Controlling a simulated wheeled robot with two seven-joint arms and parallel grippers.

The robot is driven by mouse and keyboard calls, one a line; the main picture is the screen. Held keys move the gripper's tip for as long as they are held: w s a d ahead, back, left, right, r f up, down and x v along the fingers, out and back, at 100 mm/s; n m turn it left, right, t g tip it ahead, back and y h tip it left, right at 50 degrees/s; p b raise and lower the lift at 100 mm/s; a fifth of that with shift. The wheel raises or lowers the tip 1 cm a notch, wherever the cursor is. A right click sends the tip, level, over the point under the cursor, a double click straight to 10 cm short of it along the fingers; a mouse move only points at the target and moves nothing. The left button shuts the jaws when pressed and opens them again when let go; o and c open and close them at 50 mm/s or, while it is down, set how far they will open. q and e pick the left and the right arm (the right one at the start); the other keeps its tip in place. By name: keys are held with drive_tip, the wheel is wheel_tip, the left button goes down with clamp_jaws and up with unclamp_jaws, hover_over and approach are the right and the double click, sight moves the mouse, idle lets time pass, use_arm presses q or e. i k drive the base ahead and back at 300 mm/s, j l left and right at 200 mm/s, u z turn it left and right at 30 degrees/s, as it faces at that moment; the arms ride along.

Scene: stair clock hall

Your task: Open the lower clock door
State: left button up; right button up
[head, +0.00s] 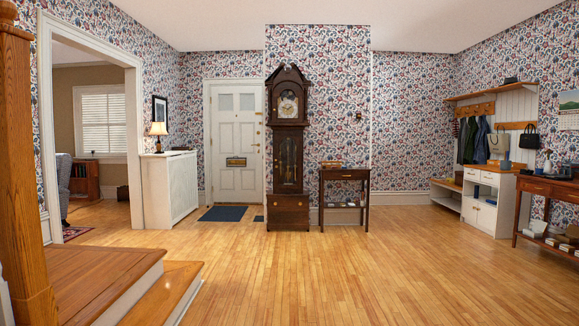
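A tall dark-wood grandfather clock (288,195) stands upright against the patterned wall, near the middle of the head view and across the room. Its upper part holds the round dial (288,106). Below the dial, the lower clock door (288,160) is a tall narrow glazed panel and looks closed. Neither my left nor my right gripper is in view.
A small dark side table (344,175) stands just right of the clock. A blue doormat (223,213) lies before the white front door (237,150). Wooden steps (130,275) and a newel post (20,170) fill the near left. The wood floor (330,270) before the clock is clear.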

sight(296, 136)
drive_tip(key=i, duration=3.5)
drive_tip(key=i+j, duration=0.1)
drive_tip(key=i, duration=3.4)
drive_tip(key=i+z, duration=0.1)
drive_tip(key=i, duration=1.7)
